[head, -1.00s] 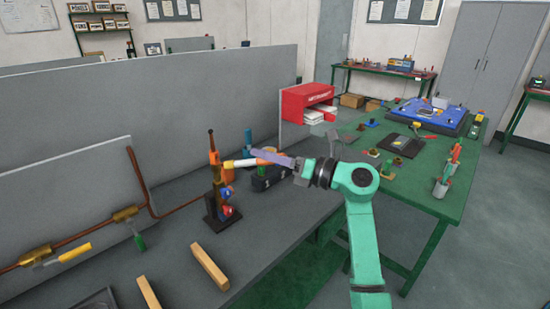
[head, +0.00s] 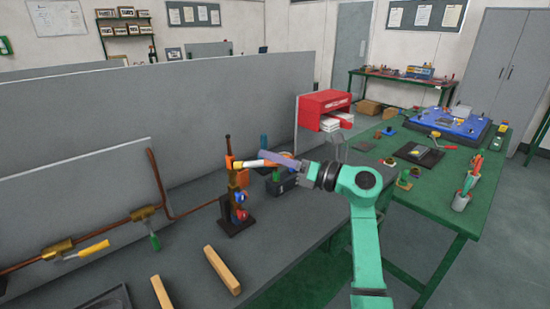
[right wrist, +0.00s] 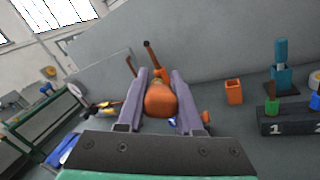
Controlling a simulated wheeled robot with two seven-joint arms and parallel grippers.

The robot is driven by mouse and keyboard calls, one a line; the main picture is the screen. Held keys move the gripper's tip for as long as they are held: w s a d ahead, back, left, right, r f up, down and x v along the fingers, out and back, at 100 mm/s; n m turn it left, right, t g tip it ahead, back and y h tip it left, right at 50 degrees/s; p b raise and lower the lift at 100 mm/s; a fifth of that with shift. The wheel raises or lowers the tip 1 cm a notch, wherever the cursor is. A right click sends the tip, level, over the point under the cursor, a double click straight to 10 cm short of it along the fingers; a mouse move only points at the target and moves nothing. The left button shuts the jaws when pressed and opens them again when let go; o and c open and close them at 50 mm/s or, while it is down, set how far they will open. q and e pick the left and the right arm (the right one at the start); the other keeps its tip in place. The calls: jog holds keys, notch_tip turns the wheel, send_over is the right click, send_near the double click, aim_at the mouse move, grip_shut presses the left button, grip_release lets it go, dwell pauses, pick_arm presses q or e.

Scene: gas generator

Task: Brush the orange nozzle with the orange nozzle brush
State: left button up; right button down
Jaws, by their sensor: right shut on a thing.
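My right gripper (head: 283,159) is shut on the orange nozzle brush (head: 248,163) above the bench. The brush has a white shaft and points left. Its rounded orange end (right wrist: 160,99) shows between the fingers in the right wrist view. The orange nozzle (head: 229,160) stands upright with a thin brown tip on a dark stand (head: 237,222); in the right wrist view the nozzle (right wrist: 157,72) is straight beyond the brush. The brush's far end overlaps the nozzle in the head view; I cannot tell whether they touch. My left gripper is out of view.
A dark numbered block (right wrist: 285,122) and an open orange holder (right wrist: 234,91) stand near the gripper. A grey partition (head: 180,110) runs behind. Two wooden bars (head: 222,270) lie at the front. A copper pipe with valves (head: 60,248) is at left.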

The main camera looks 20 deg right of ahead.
jog(key=shift+w+a, duration=0.15)
jog(key=shift+w, duration=0.2)
